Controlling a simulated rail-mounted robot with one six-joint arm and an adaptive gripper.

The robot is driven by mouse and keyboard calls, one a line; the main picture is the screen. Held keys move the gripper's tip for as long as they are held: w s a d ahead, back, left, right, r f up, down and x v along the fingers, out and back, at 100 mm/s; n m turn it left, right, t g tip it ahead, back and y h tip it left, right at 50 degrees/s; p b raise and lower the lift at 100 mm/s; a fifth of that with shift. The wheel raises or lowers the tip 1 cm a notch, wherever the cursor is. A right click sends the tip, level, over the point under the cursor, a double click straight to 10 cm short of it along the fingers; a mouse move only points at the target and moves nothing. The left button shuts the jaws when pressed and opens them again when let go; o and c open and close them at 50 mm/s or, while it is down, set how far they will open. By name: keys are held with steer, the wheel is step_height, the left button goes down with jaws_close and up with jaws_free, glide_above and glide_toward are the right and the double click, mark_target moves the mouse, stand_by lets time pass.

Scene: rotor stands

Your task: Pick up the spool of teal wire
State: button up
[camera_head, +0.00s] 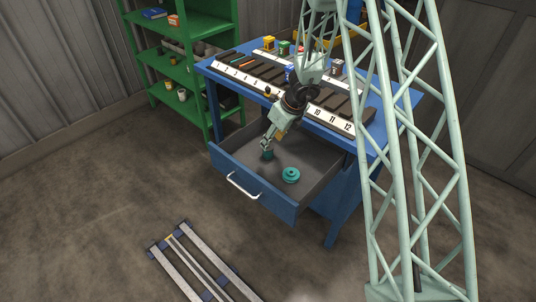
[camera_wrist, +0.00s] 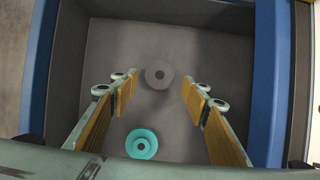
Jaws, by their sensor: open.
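A teal spool (camera_head: 291,175) lies flat in the open drawer, right of my gripper in the head view. In the wrist view a teal spool (camera_wrist: 142,155) with a centre hole shows low in the picture, nearer the left finger. My gripper (camera_head: 265,146) points down into the drawer. In the wrist view its two fingers (camera_wrist: 158,95) are wide apart with nothing held between them. A grey round piece with a hole (camera_wrist: 158,77) shows near the fingertips. A small dark teal piece (camera_head: 267,155) is just below my gripper in the head view; I cannot tell which wrist-view piece it matches.
The drawer (camera_head: 250,187) has a white handle and raised walls around the pieces. It is part of a blue workbench (camera_head: 345,195) with numbered slots and small coloured items on top. A green shelf (camera_head: 180,75) stands at the left. A metal frame (camera_head: 205,270) lies on the floor.

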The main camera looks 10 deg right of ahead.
mark_target(268, 151)
steer(key=shift+w+a+f, duration=0.1)
steer(key=shift+w+f, duration=0.05)
steer(key=shift+f, duration=0.35)
steer(key=shift+b+x, duration=0.9)
steer(key=shift+x, duration=1.7)
steer(key=shift+c, duration=0.2)
steer(key=shift+r, duration=0.1)
steer(key=c, duration=0.8)
